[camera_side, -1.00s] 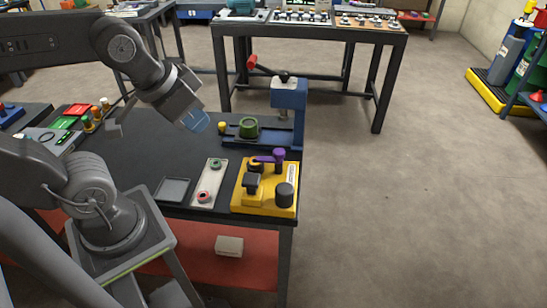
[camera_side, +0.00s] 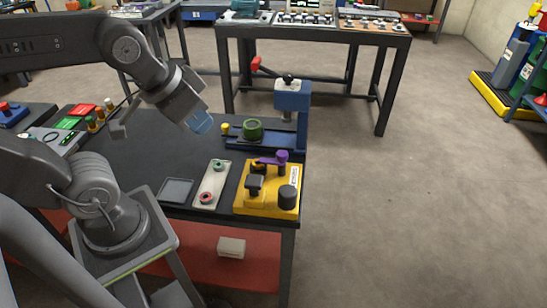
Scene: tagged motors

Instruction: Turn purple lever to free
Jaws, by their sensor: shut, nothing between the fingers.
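The purple lever (camera_side: 270,160) sits on top of a yellow block (camera_side: 268,207) at the table's front right corner. Its raised knob (camera_side: 282,155) is at the right end, and its arm points left across the block. A white label (camera_side: 294,175) is beside it, too small to read. My gripper (camera_side: 202,123) is in the air over the table, up and to the left of the lever and well apart from it. Its blue-tipped end looks closed and holds nothing.
A black post (camera_side: 288,197) and a black clamp-like part (camera_side: 254,184) rise from the block. A pale two-button plate (camera_side: 211,184) lies to its left.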

